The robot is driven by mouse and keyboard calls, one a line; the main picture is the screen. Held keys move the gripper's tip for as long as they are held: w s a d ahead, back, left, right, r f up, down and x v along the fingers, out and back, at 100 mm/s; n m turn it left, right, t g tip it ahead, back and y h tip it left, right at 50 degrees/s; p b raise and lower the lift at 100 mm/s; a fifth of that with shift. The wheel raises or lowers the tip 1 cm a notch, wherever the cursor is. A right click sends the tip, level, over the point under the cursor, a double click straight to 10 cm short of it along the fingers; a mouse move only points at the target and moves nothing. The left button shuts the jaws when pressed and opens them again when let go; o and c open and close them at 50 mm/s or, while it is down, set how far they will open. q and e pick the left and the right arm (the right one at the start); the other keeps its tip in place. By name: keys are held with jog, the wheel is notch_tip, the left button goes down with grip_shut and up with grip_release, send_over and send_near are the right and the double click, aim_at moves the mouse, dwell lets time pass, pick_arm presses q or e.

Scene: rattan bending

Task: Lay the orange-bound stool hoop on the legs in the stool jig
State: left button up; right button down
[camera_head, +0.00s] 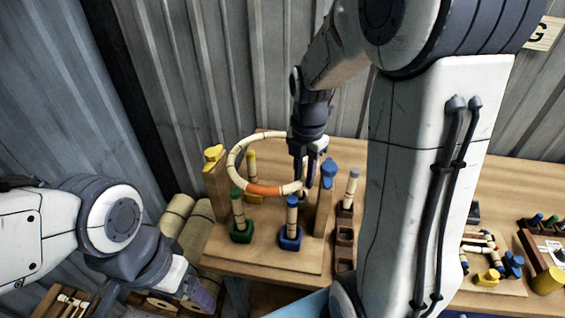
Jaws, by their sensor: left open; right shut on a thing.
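The orange-bound stool hoop (265,190) is a pale rattan ring with an orange band at its front. My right gripper (304,188) is shut on its right side and holds it tilted over the stool jig. The jig's wooden base (265,258) carries upright rattan legs: one in a green socket (238,215), one in a blue socket (291,222) and one with a yellow top (251,170) inside the ring's outline. I cannot tell whether the hoop touches the legs. My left gripper (205,296) is open and empty at the lower left, away from the jig.
Jig posts carry a yellow clamp (214,153) and a blue clamp (329,170). A dark socket rack (345,238) with a grey-topped leg stands right of the jig. Coloured parts (486,260) lie on the bench's right side. Rattan rolls (177,213) stand left. My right arm hides mid-bench.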

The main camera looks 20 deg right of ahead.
jog(key=f, duration=0.1)
jog(key=w+f+p, duration=0.1)
jog(key=f, duration=0.3)
jog(key=shift+w+a, duration=0.25)
jog(key=shift+a, duration=0.1)
jog(key=c, duration=0.7)
grip_release()
jog(key=shift+f, duration=0.1)
jog(key=shift+o, duration=0.2)
notch_tip(320, 180, up, 11)
jog(key=b, duration=0.1)
jog(key=s+a+m, duration=0.7)
jog(key=a, duration=0.6)
jog(key=s+a+f+m, duration=0.1)
jog(key=s+a+m, duration=0.2)
jog(key=s, duration=0.3)
jog(key=s+a+f+m+y, duration=0.1)
jog(key=s+a+f+m, duration=0.1)
jog(key=s+m, duration=0.3)
jog(key=shift+s+a+f+m, duration=0.15)
jog(key=shift+s+a+m, duration=0.15)
jog(key=shift+s+a, duration=0.4)
